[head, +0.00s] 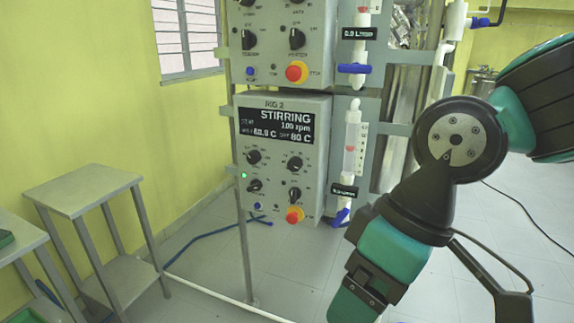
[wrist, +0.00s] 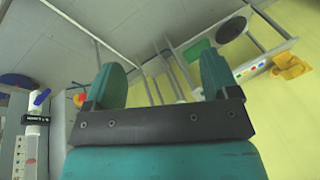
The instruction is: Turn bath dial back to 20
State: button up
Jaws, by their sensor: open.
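The Rig 2 control box (head: 325,115) hangs on the frame in the head view. Its display (head: 277,124) reads STIRRING, with about 100 rpm and a right-hand reading of about 80 C; the left reading is blurred. Below are an upper left dial (head: 253,157), an upper right dial (head: 295,164), a lower left dial (head: 254,186) and a lower right dial (head: 294,194). Their labels are too small to tell which is the bath dial. My gripper (wrist: 162,80) is open and empty in the wrist view, its green fingers apart. It is away from the dials.
A red stop button (head: 294,215) sits below the dials. A glass column with a blue valve (head: 341,217) stands right of the box. Another control box (head: 278,75) is above. A metal side table (head: 84,189) stands left; a post (head: 245,250) rises in front.

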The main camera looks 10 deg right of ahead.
aim_at(294, 164)
jog(key=u, duration=2.1)
jog(key=i, duration=1.7)
jog(key=z, duration=3)
jog(key=i, duration=0.35)
jog(key=u, duration=0.25)
